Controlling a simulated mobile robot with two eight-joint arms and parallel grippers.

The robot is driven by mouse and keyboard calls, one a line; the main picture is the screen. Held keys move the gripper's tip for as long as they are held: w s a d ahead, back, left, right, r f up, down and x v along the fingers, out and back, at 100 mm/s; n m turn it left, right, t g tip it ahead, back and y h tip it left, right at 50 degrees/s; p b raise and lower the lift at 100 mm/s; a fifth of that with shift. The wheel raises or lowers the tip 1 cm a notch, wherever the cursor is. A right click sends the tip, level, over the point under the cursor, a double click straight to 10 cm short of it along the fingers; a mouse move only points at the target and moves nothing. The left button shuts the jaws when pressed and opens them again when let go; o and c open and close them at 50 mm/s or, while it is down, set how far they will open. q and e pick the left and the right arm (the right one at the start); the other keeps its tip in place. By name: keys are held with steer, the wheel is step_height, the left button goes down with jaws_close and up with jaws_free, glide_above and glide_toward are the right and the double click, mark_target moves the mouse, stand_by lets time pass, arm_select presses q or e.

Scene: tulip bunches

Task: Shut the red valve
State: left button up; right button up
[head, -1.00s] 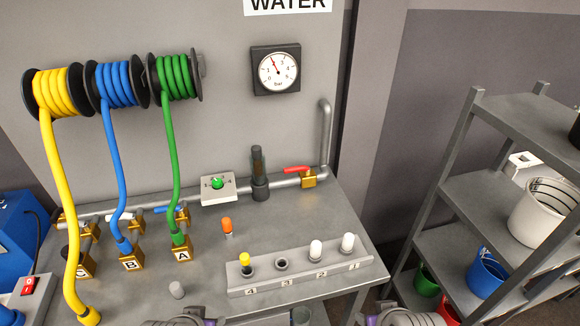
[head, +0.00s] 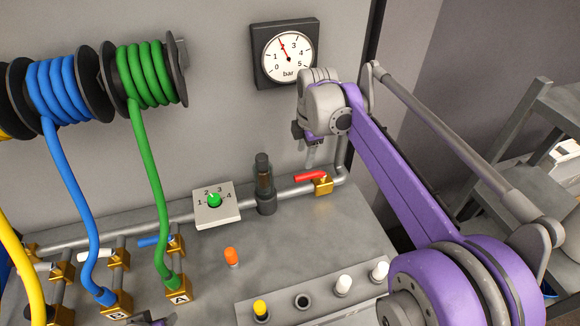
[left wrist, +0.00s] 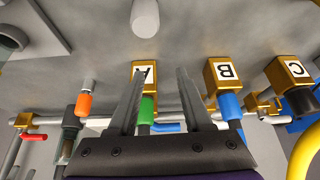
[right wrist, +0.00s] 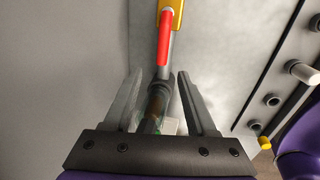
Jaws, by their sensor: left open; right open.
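The red valve handle (head: 310,176) sits on a brass valve body (head: 322,186) on the grey pipe at the back of the bench. The handle lies along the pipe. My right gripper (head: 308,155) is just above the handle, pointing down, open and empty. In the right wrist view the red handle (right wrist: 165,42) shows ahead, between and beyond the open fingers (right wrist: 157,95). My left gripper (left wrist: 160,88) is open; in its view the green hose end (left wrist: 147,110) shows between the fingers, and the red handle (left wrist: 34,137) is at far left.
A dark upright fitting (head: 264,185) and a plate with a green knob (head: 214,200) stand left of the valve. A pressure gauge (head: 287,54) hangs on the wall. An orange plug (head: 231,257) and a plug rack (head: 285,312) are in front.

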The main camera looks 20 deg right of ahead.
mark_target(302, 176)
steer(key=f, duration=0.3)
steer(key=w+f, duration=0.1)
steer(key=f, duration=0.5)
steer(key=shift+w+d+f, duration=0.1)
steer(key=shift+w+f, duration=0.1)
steer(key=shift+f, duration=0.15)
jaws_close()
stand_by(0.9)
